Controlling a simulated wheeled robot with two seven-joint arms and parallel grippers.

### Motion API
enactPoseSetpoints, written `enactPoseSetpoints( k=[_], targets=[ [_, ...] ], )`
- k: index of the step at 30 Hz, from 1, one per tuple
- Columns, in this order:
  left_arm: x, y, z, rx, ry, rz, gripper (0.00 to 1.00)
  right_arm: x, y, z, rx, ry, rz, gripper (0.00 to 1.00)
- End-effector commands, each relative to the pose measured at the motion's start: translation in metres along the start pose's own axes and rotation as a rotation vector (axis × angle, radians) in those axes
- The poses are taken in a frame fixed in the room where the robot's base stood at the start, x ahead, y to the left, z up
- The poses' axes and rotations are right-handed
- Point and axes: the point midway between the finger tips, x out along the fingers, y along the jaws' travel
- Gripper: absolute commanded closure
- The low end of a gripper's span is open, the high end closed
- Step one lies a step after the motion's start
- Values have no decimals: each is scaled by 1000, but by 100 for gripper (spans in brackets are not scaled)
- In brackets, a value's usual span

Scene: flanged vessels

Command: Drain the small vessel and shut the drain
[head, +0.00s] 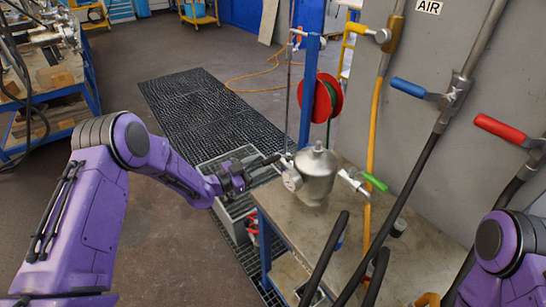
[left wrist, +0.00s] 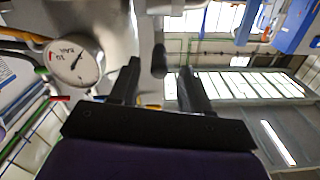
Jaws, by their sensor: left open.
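The small vessel (head: 318,172), a rounded metal pot with a lid, stands on a worn bench. A round gauge (head: 291,179) is on its left side, and it also shows in the left wrist view (left wrist: 77,60). A valve with a green handle (head: 375,181) sticks out to its right. A black handle (head: 268,160) reaches left from the vessel towards my left gripper (head: 246,172). In the left wrist view the black handle (left wrist: 158,60) appears between the open fingers of my left gripper (left wrist: 158,78); contact cannot be told. My right gripper is out of the head view.
A grey bin (head: 235,213) stands beside the bench (head: 270,205), below my left gripper. Blue-handled (head: 408,87) and red-handled (head: 500,129) valves sit on pipes at the right wall. A red hose reel (head: 328,97) is behind the vessel.

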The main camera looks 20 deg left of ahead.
Motion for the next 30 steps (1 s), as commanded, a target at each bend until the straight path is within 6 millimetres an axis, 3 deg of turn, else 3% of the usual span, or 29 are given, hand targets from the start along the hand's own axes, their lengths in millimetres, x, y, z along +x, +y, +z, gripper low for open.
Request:
enactPoseSetpoints(
  k=[3, 9, 18, 22, 23, 30],
  targets=[
    [26, 1, -2, 1, -2, 3, 53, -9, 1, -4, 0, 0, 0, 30],
    [52, 1, 0, -2, -2, 1, 53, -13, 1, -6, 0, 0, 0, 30],
    [56, 1, 1, -4, -3, -1, 53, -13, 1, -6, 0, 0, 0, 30],
    [56, 1, 1, -4, -3, 0, 95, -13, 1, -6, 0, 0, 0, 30],
    [56, 1, 1, -4, -3, 0, 100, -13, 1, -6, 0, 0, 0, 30],
    [54, -1, 2, -2, -2, 3, 100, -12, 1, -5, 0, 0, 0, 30]
  ],
)
